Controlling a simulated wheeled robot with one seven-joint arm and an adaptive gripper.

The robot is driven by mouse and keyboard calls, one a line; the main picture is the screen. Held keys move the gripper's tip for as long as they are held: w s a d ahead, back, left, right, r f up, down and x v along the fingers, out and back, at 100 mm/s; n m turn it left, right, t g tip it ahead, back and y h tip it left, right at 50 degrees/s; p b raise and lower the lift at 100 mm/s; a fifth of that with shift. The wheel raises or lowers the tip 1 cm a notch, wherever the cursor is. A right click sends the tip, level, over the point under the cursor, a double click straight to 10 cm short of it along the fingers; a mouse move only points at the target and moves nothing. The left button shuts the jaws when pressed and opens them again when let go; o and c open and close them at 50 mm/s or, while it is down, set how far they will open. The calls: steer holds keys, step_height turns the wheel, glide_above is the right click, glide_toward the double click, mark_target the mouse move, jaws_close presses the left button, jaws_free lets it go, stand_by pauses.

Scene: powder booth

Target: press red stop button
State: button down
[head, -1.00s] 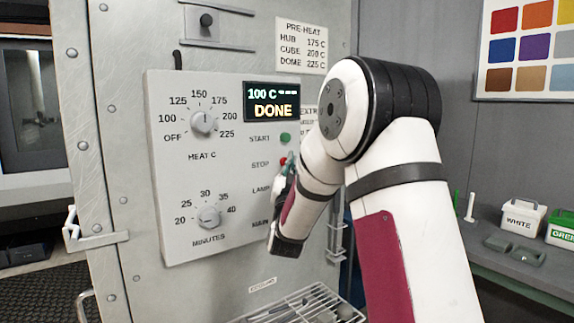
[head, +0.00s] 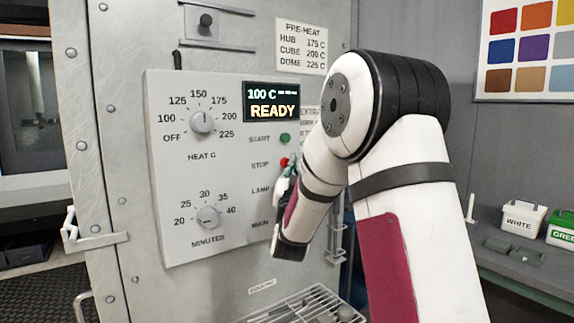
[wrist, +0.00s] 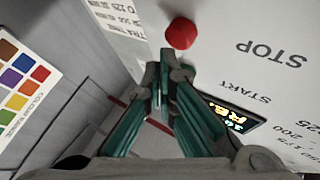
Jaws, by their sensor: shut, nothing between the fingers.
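The red stop button (head: 284,162) is on the grey control panel (head: 172,122), beside the STOP label. It also shows in the wrist view as a red dome (wrist: 181,33), just beyond my fingertips. My gripper (head: 291,170) is shut and empty, with its teal fingers together (wrist: 163,75) right by the button. I cannot tell whether the tips touch it. The display (head: 271,102) reads 100 C and READY. The green start button (head: 285,139) is just above the stop button. My arm hides part of the panel's right side.
The heat knob (head: 203,122) and minutes knob (head: 207,217) are left of the buttons. A wire rack (head: 300,305) sits below the panel. A shelf with a WHITE box (head: 523,218) and a colour chart (head: 527,48) are at the right.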

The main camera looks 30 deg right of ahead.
steer(key=shift+s, duration=0.25)
steer(key=shift+s+d, duration=0.1)
steer(key=shift+s, duration=2.3)
steer(key=s+a+f+n+g+y+p, duration=0.1)
steer(key=s+a+f+n+g+y, duration=0.2)
steer(key=a+y, duration=0.45)
steer(key=s+a+n+g+y+p, duration=0.25)
steer(key=s+a+n+y, duration=0.2)
steer(key=a, duration=0.55)
steer(key=s+a+f+g, duration=0.2)
steer(key=s+g, duration=0.1)
steer(key=s, duration=0.6)
steer(key=s+a+f+n+g+y, duration=0.1)
steer(key=s+a+f+g, duration=0.1)
steer(key=s, duration=0.7)
steer(key=s+a+f+n+g+y+p, duration=0.1)
steer(key=s+a+f+g, duration=0.1)
steer(key=s, duration=0.8)
steer(key=shift+f+g, duration=0.45)
steer(key=shift+g, duration=0.8)
